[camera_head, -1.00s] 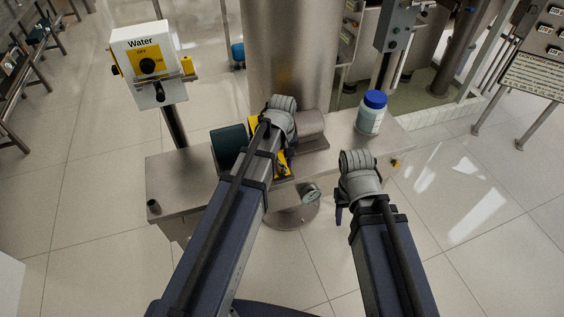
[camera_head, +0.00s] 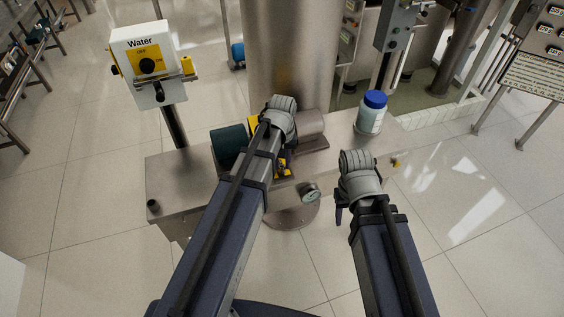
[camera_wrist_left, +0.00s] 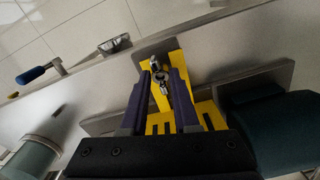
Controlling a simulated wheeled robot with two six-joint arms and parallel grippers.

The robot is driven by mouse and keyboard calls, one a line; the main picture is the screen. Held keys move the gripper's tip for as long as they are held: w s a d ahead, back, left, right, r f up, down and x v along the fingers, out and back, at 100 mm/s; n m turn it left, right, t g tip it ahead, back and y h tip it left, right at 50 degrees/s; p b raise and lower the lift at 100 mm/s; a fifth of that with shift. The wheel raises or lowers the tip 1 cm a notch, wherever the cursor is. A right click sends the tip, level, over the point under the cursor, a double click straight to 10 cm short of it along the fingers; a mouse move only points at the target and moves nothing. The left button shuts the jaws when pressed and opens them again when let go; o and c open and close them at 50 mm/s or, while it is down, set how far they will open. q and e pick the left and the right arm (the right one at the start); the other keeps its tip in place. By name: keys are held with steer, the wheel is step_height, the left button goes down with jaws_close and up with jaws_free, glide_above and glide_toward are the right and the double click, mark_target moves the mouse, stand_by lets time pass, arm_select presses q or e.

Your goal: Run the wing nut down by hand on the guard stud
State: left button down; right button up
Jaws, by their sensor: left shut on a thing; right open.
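The wing nut (camera_wrist_left: 159,81) is a small metal piece between the two dark fingers of my left gripper (camera_wrist_left: 161,84) in the left wrist view. The gripper is shut on it, above the yellow guard (camera_wrist_left: 152,123). The guard stud cannot be told apart clearly from the nut. In the head view my left arm covers most of the guard (camera_head: 284,168), and the left fingertips and nut are hidden. My right gripper (camera_head: 340,207) is open and empty, low in front of the bench's right part; its fingers are mostly hidden behind the wrist.
A water control box (camera_head: 148,65) stands at the left.

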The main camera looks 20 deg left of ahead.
stand_by(0.3)
arm_select(q)
steer(key=shift+m, duration=1.8)
steer(key=shift+w, duration=0.1)
steer(key=m, duration=0.2)
steer(key=shift+m, duration=0.6)
steer(key=m, duration=0.3)
